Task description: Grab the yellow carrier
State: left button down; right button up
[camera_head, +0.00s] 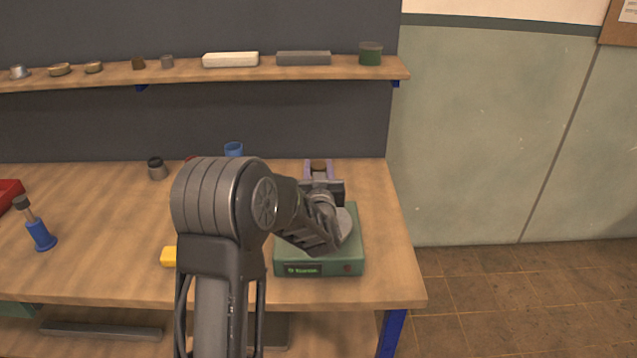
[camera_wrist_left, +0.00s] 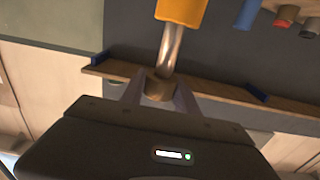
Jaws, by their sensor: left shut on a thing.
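The yellow carrier (camera_wrist_left: 182,10) shows in the left wrist view as a yellow body on a metal stem with a brown knob. My left gripper (camera_wrist_left: 157,92) is shut on the brown knob. In the head view my left gripper (camera_head: 318,170) is at the back of the table, just beyond the green device, with the knob between its purple fingers. The carrier's yellow body is hidden there behind my gripper and wrist. My right gripper is in neither view.
A green device (camera_head: 320,266) stands under my left wrist. A separate yellow piece (camera_head: 168,257) is partly hidden by my arm. A blue carrier (camera_head: 40,235), a dark-topped jar (camera_head: 157,169) and a blue cup (camera_head: 233,149) stand on the table. A shelf (camera_head: 190,74) runs above.

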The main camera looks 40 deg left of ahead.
pick_arm(q)
notch_tip(320, 180, up, 10)
jog(key=shift+r+b, duration=0.1)
jog(key=shift+b, duration=0.3)
dwell(0.6)
